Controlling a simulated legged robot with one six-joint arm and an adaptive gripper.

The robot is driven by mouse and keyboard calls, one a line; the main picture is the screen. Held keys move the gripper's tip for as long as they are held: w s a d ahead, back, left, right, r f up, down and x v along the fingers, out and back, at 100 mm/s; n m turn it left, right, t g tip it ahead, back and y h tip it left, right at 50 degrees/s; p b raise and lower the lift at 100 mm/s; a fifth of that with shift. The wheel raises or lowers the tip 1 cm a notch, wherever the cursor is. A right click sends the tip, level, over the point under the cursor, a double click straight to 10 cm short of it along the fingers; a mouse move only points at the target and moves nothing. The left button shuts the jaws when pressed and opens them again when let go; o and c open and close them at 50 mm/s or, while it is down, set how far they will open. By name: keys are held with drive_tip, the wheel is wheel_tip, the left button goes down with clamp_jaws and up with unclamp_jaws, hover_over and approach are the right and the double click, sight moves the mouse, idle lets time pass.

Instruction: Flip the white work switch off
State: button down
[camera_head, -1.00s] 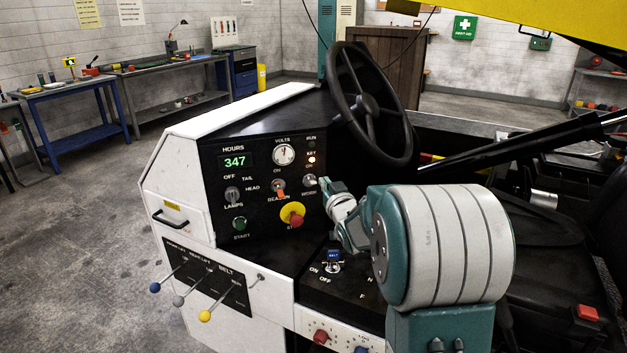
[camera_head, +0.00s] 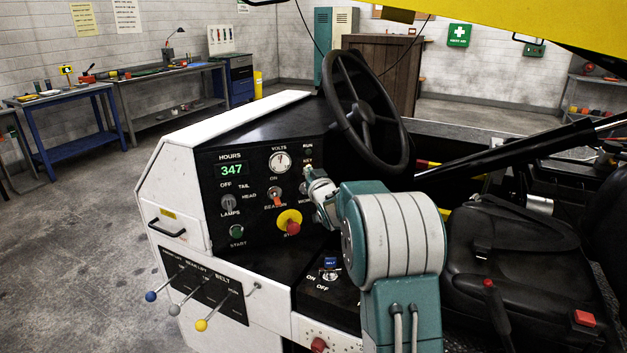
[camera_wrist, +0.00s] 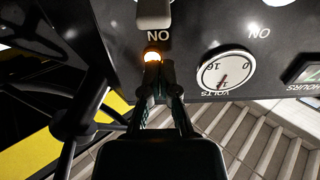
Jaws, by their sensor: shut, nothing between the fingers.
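The black control panel (camera_head: 262,215) stands ahead in the head view. In the wrist view, which sees the panel upside down, a pale switch lever (camera_wrist: 154,13) stands at the top edge above an ON label, likely the work switch. My gripper (camera_wrist: 158,76) is shut and empty, its tips by the glowing orange key lamp (camera_wrist: 152,55), apart from the lever. In the head view my gripper (camera_head: 309,174) is at the panel's upper right, its tips small.
The beacon switch (camera_head: 276,194) and a red stop button on a yellow base (camera_head: 291,224) are close by to the left. The steering wheel (camera_head: 366,112) is just right of the panel. The volts gauge (camera_wrist: 226,72) is beside the gripper in the wrist view.

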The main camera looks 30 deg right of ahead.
drive_tip(key=shift+s+a+f, duration=0.1)
drive_tip(key=shift+s+f, duration=0.1)
drive_tip(key=shift+f, duration=0.45)
drive_tip(key=shift+s+d+f, duration=0.1)
drive_tip(key=shift+s+f, duration=0.15)
drive_tip(key=shift+f, duration=0.35)
drive_tip(key=shift+s+a+f, duration=0.1)
drive_tip(key=shift+s+f, duration=0.1)
drive_tip(key=shift+f, duration=0.45)
drive_tip(key=shift+s+f+t, duration=0.2)
drive_tip(key=shift+f+t, duration=0.2)
drive_tip(key=shift+t, duration=0.3)
drive_tip(key=shift+s+f+t, duration=0.25)
drive_tip(key=shift+f+t, duration=0.55)
drive_tip(key=shift+f, duration=0.15)
drive_tip(key=shift+r, duration=0.1)
wheel_tip(320, 180, up, 10)
drive_tip(key=shift+f, duration=0.15)
